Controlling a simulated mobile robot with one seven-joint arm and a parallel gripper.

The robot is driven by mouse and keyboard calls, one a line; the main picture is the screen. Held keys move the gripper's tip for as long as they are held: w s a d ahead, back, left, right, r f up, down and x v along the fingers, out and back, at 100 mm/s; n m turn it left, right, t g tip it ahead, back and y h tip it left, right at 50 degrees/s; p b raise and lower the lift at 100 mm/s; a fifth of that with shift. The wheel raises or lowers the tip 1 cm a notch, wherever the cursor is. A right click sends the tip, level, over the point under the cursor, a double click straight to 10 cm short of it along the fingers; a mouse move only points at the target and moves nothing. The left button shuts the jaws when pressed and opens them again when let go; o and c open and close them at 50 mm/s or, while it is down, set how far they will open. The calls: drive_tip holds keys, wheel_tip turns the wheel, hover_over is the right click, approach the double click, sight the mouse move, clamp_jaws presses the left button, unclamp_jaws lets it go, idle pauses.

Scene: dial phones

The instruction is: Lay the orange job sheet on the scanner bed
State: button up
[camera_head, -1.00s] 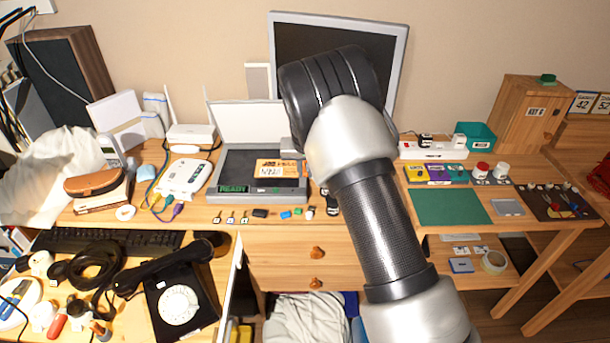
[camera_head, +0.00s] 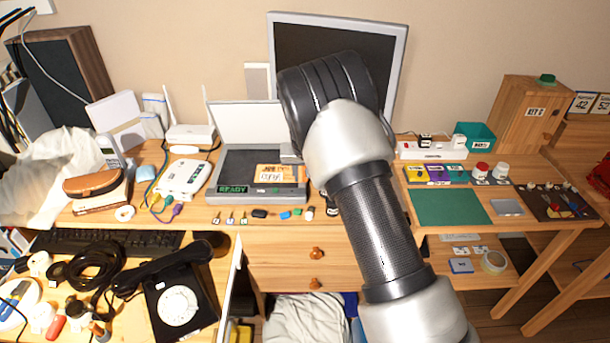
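The orange job sheet (camera_head: 279,173) lies flat over the right part of the dark scanner bed (camera_head: 236,165) in the head view. I cannot tell whether it touches the bed or is slightly above it. The scanner's white lid (camera_head: 245,120) stands open behind, and a green READY sign (camera_head: 233,189) shows on its front edge. My arm comes in from the lower right and its wrist covers the scanner's right side. Only a small grey part beside the wrist, just above the sheet, may be my gripper; its fingers are hidden.
A monitor (camera_head: 338,45) stands behind my arm. A white router (camera_head: 190,135) and a white device (camera_head: 184,178) stand left of the scanner. Small plugs lie along the desk's front edge. A green mat (camera_head: 447,207) lies bare at right.

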drive_tip(key=s+d+r, duration=0.2)
drive_tip(key=s+r, duration=0.2)
drive_tip(key=r, duration=0.3)
drive_tip(key=s+d+r+y, duration=0.1)
drive_tip(key=s+d+r, duration=0.1)
drive_tip(key=s+r, duration=0.4)
drive_tip(key=s+d+r, duration=0.2)
drive_tip(key=s+r, duration=0.1)
drive_tip(key=r, duration=0.6)
drive_tip(key=s+d+r, duration=0.2)
drive_tip(key=s, duration=0.7)
drive_tip(key=s+d+r, duration=0.2)
drive_tip(key=s+d, duration=0.1)
drive_tip(key=s, duration=0.7)
drive_tip(key=s+d+r+t+h, duration=0.1)
drive_tip(key=s+d+r, duration=0.1)
drive_tip(key=s, duration=0.7)
drive_tip(key=shift+s+d+r+p, duration=0.15)
drive_tip(key=shift+s+d+p, duration=0.15)
drive_tip(key=shift+d+p, duration=0.15)
